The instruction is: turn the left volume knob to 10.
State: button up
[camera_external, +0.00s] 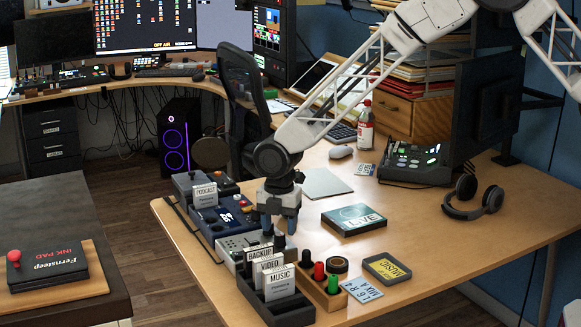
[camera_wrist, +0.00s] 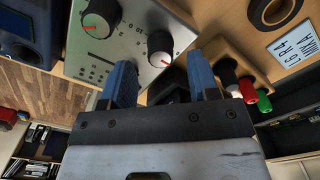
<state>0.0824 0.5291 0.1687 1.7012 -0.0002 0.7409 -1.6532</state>
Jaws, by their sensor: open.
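My gripper (camera_external: 278,226) points down over the right part of the silver control box (camera_external: 240,243). In the wrist view its two blue fingers (camera_wrist: 160,66) are spread and empty. The silver panel (camera_wrist: 134,32) carries two black-and-silver knobs with red pointer marks. One knob (camera_wrist: 161,47) lies just beyond and between the fingertips; I cannot tell whether they touch it. The other knob (camera_wrist: 100,18) is farther up and left, apart from the fingers. Printed numbers lie around the knobs, too small to read surely. The picture is turned, so which knob is the left one is unclear.
A black card holder (camera_external: 275,295) with upright cards stands close in front of my gripper. A wooden block (camera_external: 325,294) with black, red and green pieces is beside it. A blue box (camera_external: 222,219) adjoins the silver box. A LIVE box (camera_external: 354,220) lies to the right.

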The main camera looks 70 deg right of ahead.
aim_at(280, 234)
jog(key=shift+f, duration=1.5)
jog(key=c, duration=0.9)
